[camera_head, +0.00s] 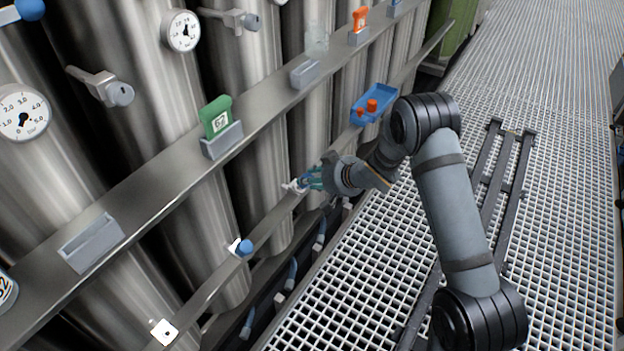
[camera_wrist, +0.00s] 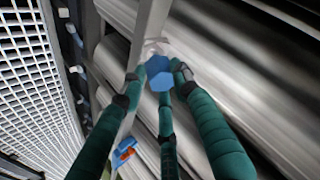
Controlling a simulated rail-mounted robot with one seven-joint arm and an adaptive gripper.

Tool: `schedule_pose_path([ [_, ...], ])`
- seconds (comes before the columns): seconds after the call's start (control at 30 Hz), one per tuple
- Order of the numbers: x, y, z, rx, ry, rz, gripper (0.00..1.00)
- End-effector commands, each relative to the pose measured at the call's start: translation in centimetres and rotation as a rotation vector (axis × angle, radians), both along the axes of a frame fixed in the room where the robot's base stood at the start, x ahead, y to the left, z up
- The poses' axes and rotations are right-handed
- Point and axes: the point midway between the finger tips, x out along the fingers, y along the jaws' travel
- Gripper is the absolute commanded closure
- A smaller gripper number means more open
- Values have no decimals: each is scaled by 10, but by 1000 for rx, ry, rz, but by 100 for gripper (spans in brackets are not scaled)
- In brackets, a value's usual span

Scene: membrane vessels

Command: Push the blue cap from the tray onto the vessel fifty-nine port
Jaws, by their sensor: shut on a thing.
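The blue cap (camera_wrist: 159,76) sits between the three teal fingers of my gripper (camera_wrist: 159,82) in the wrist view. A pale port fitting (camera_wrist: 155,47) on the lower rail lies right behind the cap. I cannot tell whether the cap is seated on it or just touching. In the head view my gripper (camera_head: 308,181) is at the lower rail, beside the white port fitting (camera_head: 292,186); the fingers hide the cap there. The blue tray (camera_head: 388,92) hangs on the rail farther back and holds red-orange caps. The tray also shows in the wrist view (camera_wrist: 121,169).
Another port on the lower rail bears a blue cap (camera_head: 244,248), and a white square fitting (camera_head: 164,332) is nearer. The upper shelf (camera_head: 150,185) carries grey holders and a green tag (camera_head: 215,116). Steel vessels stand behind. The grated floor (camera_head: 330,290) is open on the right.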

Motion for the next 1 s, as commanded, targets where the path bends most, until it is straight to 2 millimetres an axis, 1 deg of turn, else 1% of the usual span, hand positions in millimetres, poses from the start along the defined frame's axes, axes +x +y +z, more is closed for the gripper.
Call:
schedule_pose_path([
  [0.47,-1,1,-1,0,0,0,92],
  [1.0,3,6,-12,0,-1,0,92],
])
